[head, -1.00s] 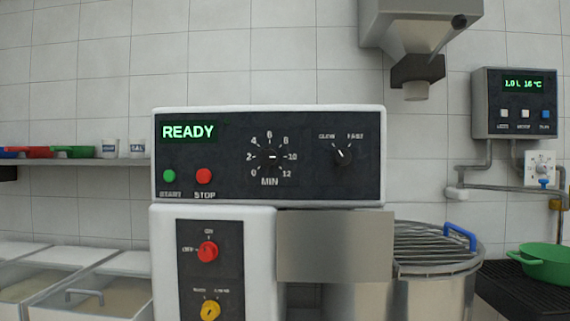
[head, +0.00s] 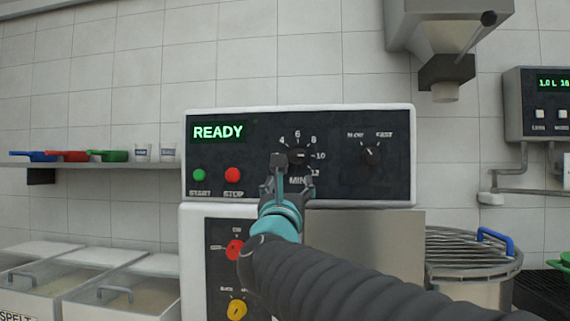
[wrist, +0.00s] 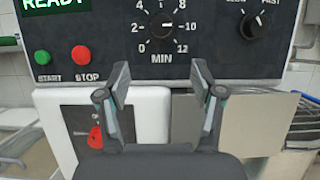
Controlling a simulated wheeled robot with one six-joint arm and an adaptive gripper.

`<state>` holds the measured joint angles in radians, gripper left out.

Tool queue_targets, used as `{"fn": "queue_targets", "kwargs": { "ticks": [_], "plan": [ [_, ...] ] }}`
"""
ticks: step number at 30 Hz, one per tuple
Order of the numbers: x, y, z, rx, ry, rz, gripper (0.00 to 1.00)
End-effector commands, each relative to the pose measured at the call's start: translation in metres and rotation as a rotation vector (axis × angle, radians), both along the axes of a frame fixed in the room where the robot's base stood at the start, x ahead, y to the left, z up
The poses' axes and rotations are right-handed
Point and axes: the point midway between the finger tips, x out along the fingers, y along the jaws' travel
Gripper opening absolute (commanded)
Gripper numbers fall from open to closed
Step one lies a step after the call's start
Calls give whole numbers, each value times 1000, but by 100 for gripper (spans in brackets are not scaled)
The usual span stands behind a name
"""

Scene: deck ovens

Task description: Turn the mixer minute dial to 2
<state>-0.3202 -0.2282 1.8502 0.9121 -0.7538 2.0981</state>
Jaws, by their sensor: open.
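The mixer minute dial (head: 297,156) is a round black knob on the dark control panel, ringed by numbers from 0 to 12 with MIN below. Its light mark points right, near 10. The dial also shows in the wrist view (wrist: 163,25), above my fingers. My gripper (head: 287,183) is in front of the panel, over the lower left of the dial's scale, hiding the 2 and 0 in the head view. In the wrist view my gripper (wrist: 161,74) has its two fingers spread wide with nothing between them, below the MIN label and apart from the dial.
The green START button (head: 198,175) and red STOP button (head: 232,175) sit left of the dial. The speed knob (head: 371,155) is to its right. The display (head: 218,132) reads READY. A red switch (wrist: 95,137) is on the white housing below.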

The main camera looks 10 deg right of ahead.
Motion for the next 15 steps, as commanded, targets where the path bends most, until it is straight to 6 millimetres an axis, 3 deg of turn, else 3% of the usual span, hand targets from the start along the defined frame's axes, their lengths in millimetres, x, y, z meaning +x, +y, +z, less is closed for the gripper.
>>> {"fn": "queue_targets", "kwargs": {
  "ticks": [5, 15],
  "plan": [
    [13, -5, 7, 20, -9, -4, 67],
    [67, -23, 31, 18, -7, -4, 67]
  ]
}}
